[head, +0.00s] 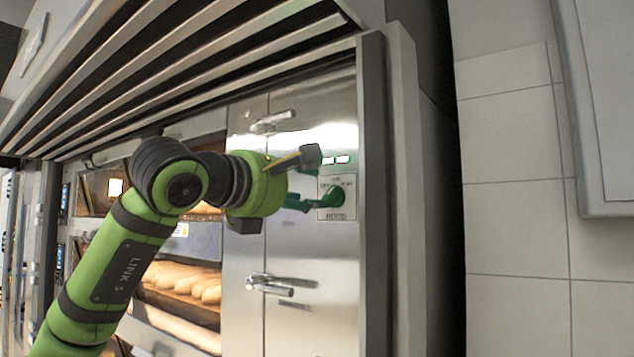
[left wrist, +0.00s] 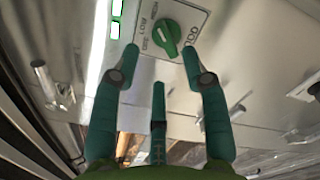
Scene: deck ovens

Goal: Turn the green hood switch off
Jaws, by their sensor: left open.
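The green hood switch (head: 335,196) is a round knob on a pale label plate marked HOOD, on the steel panel at the right of the ovens. The left wrist view shows the knob (left wrist: 167,38) near the top, its grip bar turned at a slant. My left gripper (head: 309,181) is open and empty just in front of the plate. In the left wrist view its two outer fingertips (left wrist: 160,50) appear on either side of the knob, with a third finger below. I cannot tell whether any finger touches it. My right gripper is out of view.
Two lit green indicators (head: 336,160) sit above the plate. Door handles (head: 272,121) (head: 270,284) stick out from the steel panel. A slatted hood (head: 200,65) overhangs it, and a steel post (head: 374,190) stands to the right. Loaves (head: 185,280) lie in the oven at left.

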